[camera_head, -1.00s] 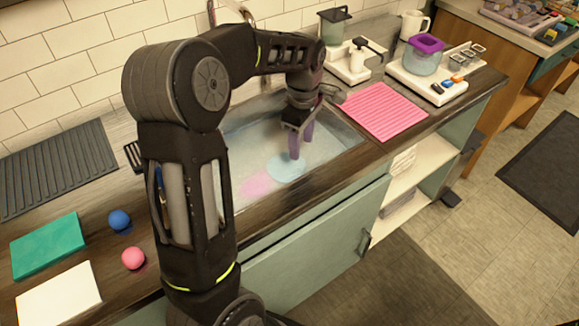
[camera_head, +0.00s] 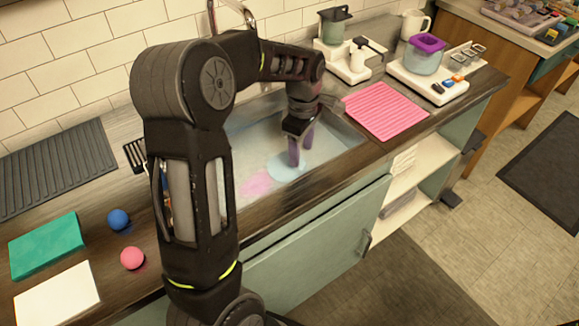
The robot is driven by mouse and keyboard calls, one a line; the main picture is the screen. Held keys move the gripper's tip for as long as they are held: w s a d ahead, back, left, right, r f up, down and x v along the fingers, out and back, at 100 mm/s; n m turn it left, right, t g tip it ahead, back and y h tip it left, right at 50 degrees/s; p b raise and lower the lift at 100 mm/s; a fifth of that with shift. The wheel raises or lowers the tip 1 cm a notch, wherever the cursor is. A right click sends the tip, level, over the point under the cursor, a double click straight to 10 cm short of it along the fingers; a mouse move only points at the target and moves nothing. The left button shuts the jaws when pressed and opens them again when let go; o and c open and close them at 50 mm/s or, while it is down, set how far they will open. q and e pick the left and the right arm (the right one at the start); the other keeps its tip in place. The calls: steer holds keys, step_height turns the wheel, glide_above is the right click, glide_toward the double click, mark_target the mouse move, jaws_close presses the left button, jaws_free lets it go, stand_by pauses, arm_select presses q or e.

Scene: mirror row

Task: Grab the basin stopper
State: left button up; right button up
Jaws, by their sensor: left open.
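The basin (camera_head: 345,143) is sunk in the dark wooden counter and looks filled with pale, cloudy water. My left gripper (camera_head: 300,155) points down into the basin, its two purple fingers open. Below the fingertips is a pale blue round patch (camera_head: 284,172), and left of it a pink patch (camera_head: 255,184). I cannot tell whether either patch is the basin stopper or a reflection or stain. No stopper shows clearly, and my left arm hides the left part of the basin. My right gripper is not in view.
A pink ribbed mat (camera_head: 385,110) lies right of the basin. A scale with a purple-lidded tub (camera_head: 425,57) stands beyond it. A blue ball (camera_head: 118,220), a pink ball (camera_head: 132,258) and a green block (camera_head: 46,245) lie left of my arm. A tiled wall is behind.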

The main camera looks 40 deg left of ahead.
mark_target(301, 162)
arm_select(q)
step_height(301, 162, down, 5)
steer(key=shift+f, duration=0.1)
stand_by(0.3)
steer(key=shift+c, duration=0.3)
jaws_close()
stand_by(0.5)
